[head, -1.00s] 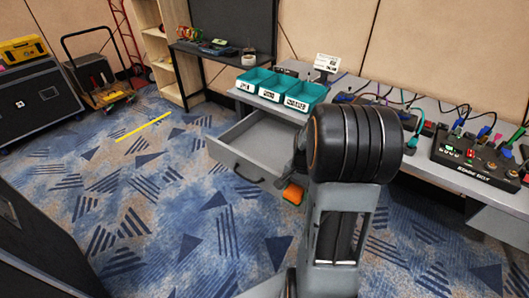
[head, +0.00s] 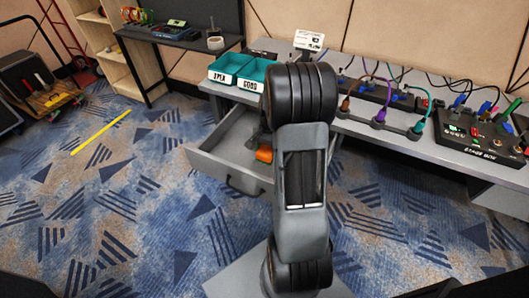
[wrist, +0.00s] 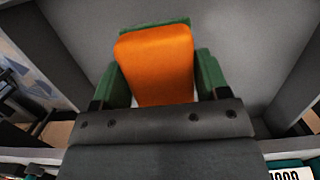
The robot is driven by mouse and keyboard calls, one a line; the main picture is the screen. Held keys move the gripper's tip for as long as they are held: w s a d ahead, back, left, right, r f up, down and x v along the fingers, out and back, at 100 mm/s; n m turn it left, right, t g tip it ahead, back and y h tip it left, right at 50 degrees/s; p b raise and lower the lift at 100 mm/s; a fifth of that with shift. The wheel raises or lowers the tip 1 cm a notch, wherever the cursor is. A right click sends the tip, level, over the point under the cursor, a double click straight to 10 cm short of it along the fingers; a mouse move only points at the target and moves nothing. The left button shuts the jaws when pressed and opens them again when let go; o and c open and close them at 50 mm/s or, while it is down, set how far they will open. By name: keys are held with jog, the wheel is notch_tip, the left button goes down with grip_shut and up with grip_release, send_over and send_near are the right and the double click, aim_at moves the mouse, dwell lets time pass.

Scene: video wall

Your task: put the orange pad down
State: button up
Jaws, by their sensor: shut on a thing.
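The orange pad (wrist: 157,65) is held in my gripper (wrist: 160,82), between two green fingers in the wrist view. A green strip shows along the pad's far edge. In the head view the pad (head: 264,154) is a small orange patch just left of my arm, over the open grey drawer (head: 212,163). My gripper (head: 263,140) is mostly hidden there behind my arm. Grey drawer surfaces (wrist: 250,45) surround the pad in the wrist view. I cannot tell whether the pad touches the drawer floor.
Teal bins (head: 228,69) with labels stand on the grey desk (head: 350,125) above the drawer. Cables and a black stage box (head: 480,135) lie on the desk to the right.

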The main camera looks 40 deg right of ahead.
jog(key=w+d+f, duration=0.1)
jog(key=w+f, duration=0.1)
jog(key=w+d+f, duration=0.1)
jog(key=w+f, duration=0.1)
jog(key=w+d+f+b, duration=0.1)
jog(key=w+d+f, duration=0.1)
jog(key=f, duration=0.1)
jog(key=shift+w+d+f, duration=0.1)
jog(key=shift+w, duration=0.15)
jog(key=shift+f+b, duration=0.35)
jog(key=shift+f, duration=1.15)
jog(key=shift+f, duration=0.1)
jog(key=shift+f, duration=0.15)
jog(key=o, duration=0.9)
